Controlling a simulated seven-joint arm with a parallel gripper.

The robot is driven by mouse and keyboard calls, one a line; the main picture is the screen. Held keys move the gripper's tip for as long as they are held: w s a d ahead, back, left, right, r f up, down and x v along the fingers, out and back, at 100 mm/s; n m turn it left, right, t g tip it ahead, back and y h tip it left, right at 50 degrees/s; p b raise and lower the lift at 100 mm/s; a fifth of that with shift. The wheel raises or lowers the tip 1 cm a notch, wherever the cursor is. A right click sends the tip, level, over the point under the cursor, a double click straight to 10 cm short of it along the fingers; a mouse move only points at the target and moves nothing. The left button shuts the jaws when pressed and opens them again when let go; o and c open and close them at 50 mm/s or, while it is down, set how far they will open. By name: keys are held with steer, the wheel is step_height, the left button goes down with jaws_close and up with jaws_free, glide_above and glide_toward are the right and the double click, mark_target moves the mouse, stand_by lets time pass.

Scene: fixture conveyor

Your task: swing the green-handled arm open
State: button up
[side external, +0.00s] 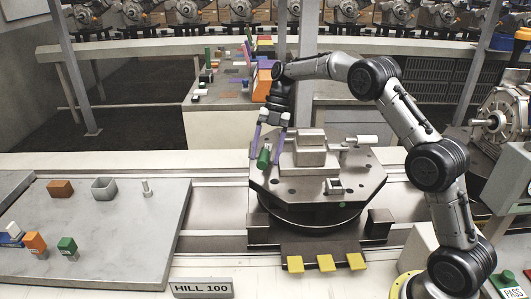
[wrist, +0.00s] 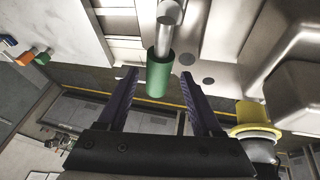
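In the wrist view the green handle (wrist: 160,76) is a cylinder on the end of a metal rod (wrist: 168,28). My gripper (side external: 265,160) points down over that edge with its two purple fingers apart. In the wrist view my gripper (wrist: 160,74) is open, with one finger on each side of the handle's end. Gaps show on both sides, so the fingers do not visibly touch it. How deep the handle sits between them is unclear.
A grey block (side external: 310,150) stands on the plate, with a white-ended clamp (side external: 362,140) at its right. A grey table (side external: 110,225) at left holds several small blocks. Yellow pads (side external: 326,262) are in front. A yellow-collared part (wrist: 250,118) is right of my fingers.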

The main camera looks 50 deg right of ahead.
steer(key=v, duration=1.3)
steer(key=shift+r, duration=0.35)
steer(key=shift+d, duration=0.1)
